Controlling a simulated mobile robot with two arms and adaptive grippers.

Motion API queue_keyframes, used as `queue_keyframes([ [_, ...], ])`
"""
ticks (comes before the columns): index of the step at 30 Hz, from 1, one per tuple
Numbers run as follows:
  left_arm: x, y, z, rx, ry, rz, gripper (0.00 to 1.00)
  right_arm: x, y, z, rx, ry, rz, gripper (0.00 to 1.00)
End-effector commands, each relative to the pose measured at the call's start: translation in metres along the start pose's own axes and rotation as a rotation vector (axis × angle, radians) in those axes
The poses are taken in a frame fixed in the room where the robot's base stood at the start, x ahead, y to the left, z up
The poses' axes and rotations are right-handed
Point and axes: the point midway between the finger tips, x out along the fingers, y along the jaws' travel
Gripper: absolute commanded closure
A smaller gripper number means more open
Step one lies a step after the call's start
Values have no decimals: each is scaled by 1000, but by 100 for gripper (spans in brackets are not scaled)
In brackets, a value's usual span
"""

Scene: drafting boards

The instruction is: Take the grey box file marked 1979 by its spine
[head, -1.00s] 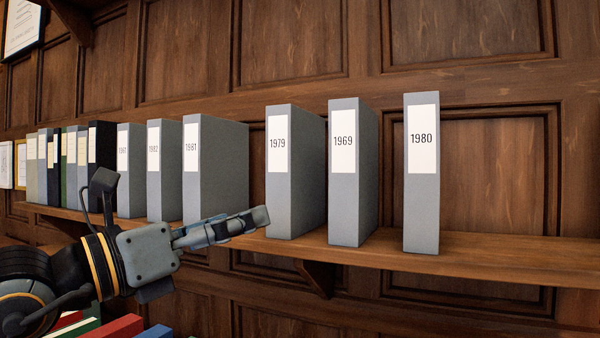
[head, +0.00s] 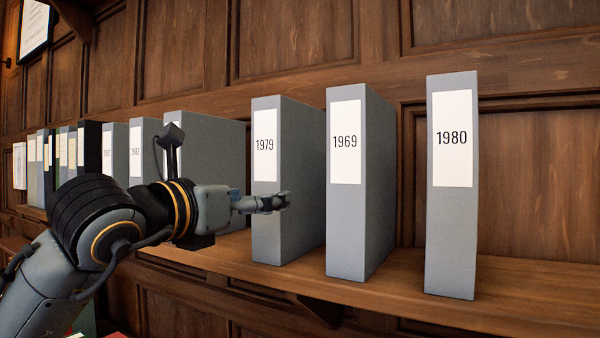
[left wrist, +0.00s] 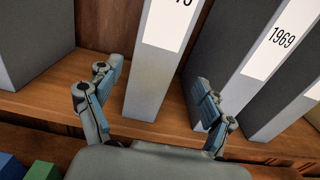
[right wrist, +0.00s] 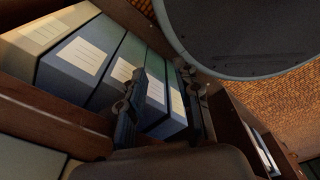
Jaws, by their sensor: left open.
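The grey box file marked 1979 (head: 266,236) stands upright on the wooden shelf, its spine and white label facing me. In the left wrist view its lower spine (left wrist: 149,85) shows, with the label cut off by the top edge. My left gripper (head: 284,202) is in front of the lower half of this spine. In the left wrist view it is open (left wrist: 155,95), with one finger on each side of the spine and nothing gripped. My right gripper (right wrist: 165,98) is open and empty in the right wrist view, over other files.
The grey file marked 1969 (head: 345,225) stands close on the right, with 1980 (head: 451,235) beyond it. Another grey file (head: 212,135) stands to the left, partly behind my arm. The shelf (head: 535,285) is bare at the right. Labelled files (right wrist: 80,60) lie near my right gripper.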

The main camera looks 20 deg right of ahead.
Motion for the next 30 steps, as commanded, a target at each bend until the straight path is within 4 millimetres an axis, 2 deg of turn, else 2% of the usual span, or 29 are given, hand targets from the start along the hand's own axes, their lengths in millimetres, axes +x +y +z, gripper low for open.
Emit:
queue_keyframes([
  [1, 12, 0, 4, -3, 4, -1, 19, -11, -7, 3, 2, -5, -9, 67],
  [7, 42, 0, 3, -1, 2, -1, 19, -24, -22, 9, 2, -16, -27, 67],
  [13, 53, 1, 2, -1, 1, -1, 19, -30, -14, 4, -1, -10, -18, 67],
  [22, 88, 7, 5, -2, 2, -1, 19, -62, -5, -3, 1, -5, -8, 67],
  [25, 97, 7, 4, 0, 1, -1, 19, -66, -5, -3, 1, -5, -8, 67],
  [30, 101, 8, 1, 1, -1, 0, 19, -66, -5, -3, 1, -5, -8, 67],
])
